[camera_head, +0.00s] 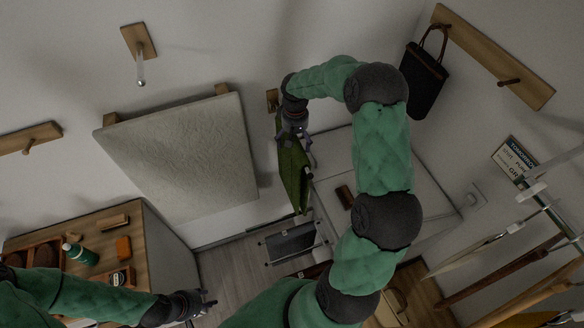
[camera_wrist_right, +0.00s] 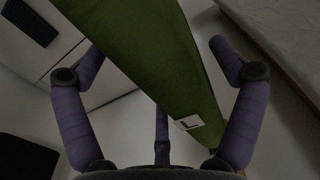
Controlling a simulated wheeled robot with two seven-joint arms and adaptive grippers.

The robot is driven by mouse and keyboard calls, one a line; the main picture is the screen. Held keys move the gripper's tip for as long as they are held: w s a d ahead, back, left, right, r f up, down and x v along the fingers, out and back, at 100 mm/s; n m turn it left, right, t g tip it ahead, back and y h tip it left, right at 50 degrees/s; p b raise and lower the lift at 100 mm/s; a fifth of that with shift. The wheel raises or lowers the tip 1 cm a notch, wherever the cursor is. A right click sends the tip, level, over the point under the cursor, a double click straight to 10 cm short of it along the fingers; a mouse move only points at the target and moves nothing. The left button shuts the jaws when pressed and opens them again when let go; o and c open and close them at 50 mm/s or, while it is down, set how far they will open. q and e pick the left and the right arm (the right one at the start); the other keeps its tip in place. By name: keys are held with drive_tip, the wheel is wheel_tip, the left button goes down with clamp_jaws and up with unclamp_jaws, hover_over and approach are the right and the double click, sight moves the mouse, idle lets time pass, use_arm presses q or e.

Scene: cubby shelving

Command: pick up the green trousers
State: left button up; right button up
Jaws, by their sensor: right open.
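The green trousers (camera_head: 292,175) hang by the wall in the middle of the head view, below a small wooden wall piece. My right gripper (camera_head: 296,138) is at their upper part. In the right wrist view the green cloth (camera_wrist_right: 150,50) runs between the spread fingers of my right gripper (camera_wrist_right: 155,78), with a small white label near its lower end. The fingers are open, with gaps on both sides of the cloth. Part of the trousers' top is hidden by the gripper. My left gripper (camera_head: 200,302) is low on the left, away from the trousers; its finger opening is too small to judge.
A pale padded board (camera_head: 180,155) is on the wall left of the trousers. A white cabinet (camera_head: 335,165) stands close on their right. A dark-topped rack (camera_head: 290,242) is below. A black bag (camera_head: 428,80) hangs at the upper right. A wooden-topped cabinet (camera_head: 150,235) holds small items.

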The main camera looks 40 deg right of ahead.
drive_tip(key=shift+w+d+f, duration=0.1)
drive_tip(key=shift+d+f, duration=0.05)
drive_tip(key=shift+f, duration=1.15)
drive_tip(key=shift+c, duration=1.1)
drive_tip(key=c, duration=1.4)
drive_tip(key=shift+c, duration=0.7)
drive_tip(key=shift+r, duration=0.25)
